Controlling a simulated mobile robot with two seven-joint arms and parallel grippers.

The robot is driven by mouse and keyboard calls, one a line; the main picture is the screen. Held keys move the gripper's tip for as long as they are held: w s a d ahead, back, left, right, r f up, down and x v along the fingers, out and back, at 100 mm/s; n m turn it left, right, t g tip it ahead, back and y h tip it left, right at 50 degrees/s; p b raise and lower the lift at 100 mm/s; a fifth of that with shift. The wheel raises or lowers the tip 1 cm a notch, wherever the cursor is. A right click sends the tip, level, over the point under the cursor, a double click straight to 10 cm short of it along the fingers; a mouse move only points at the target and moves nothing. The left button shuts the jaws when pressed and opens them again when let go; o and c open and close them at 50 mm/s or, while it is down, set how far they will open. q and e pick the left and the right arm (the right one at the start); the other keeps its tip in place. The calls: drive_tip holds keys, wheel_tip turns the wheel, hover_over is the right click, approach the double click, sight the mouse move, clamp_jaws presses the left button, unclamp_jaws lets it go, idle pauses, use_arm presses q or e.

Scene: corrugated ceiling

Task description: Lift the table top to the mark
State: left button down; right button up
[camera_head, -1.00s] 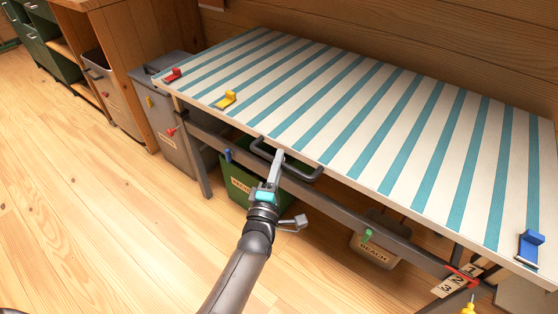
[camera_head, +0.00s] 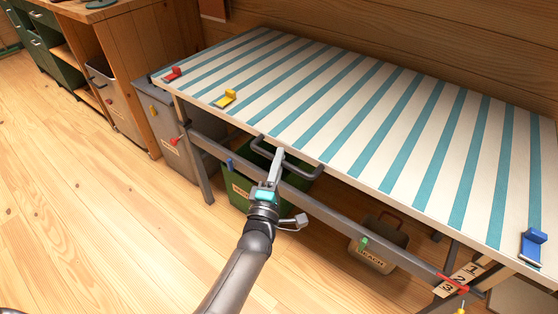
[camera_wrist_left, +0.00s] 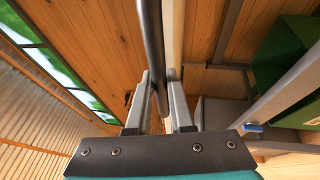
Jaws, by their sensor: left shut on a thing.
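The table top (camera_head: 340,120) has white and teal stripes and a dark bar handle (camera_head: 312,172) on its front edge. My left gripper (camera_head: 279,154) is shut on this handle near its middle. In the left wrist view, the handle (camera_wrist_left: 152,35) runs between the fingers of my left gripper (camera_wrist_left: 158,85), beside the table edge. A card numbered 1, 2, 3 (camera_head: 473,269) is at the lower right of the table, with a red pointer (camera_head: 453,284) across it, around 2 to 3. My right gripper is not in view.
Red (camera_head: 174,74), yellow (camera_head: 225,99) and blue (camera_head: 532,246) clips sit on the table top. A grey rail (camera_head: 320,212) with small coloured tabs runs below. A green bin (camera_head: 236,188), a grey bin (camera_head: 180,125) and a labelled basket (camera_head: 372,255) stand below or beside. The floor in front is clear.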

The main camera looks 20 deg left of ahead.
use_arm(q)
drive_tip(key=shift+w+r, duration=0.1)
drive_tip(key=shift+r, duration=0.15)
drive_tip(key=c, duration=1.1)
unclamp_jaws()
drive_tip(key=o, duration=0.3)
drive_tip(key=shift+f, duration=0.2)
drive_tip(key=shift+s+f, duration=0.1)
drive_tip(key=shift+s, duration=0.2)
drive_tip(key=s+f+p, duration=0.2)
drive_tip(key=s+p, duration=0.1)
drive_tip(key=s, duration=1.1)
drive_tip(key=shift+s+d+f, duration=0.25)
drive_tip(key=shift+d+f, duration=0.05)
drive_tip(key=shift+d, duration=0.05)
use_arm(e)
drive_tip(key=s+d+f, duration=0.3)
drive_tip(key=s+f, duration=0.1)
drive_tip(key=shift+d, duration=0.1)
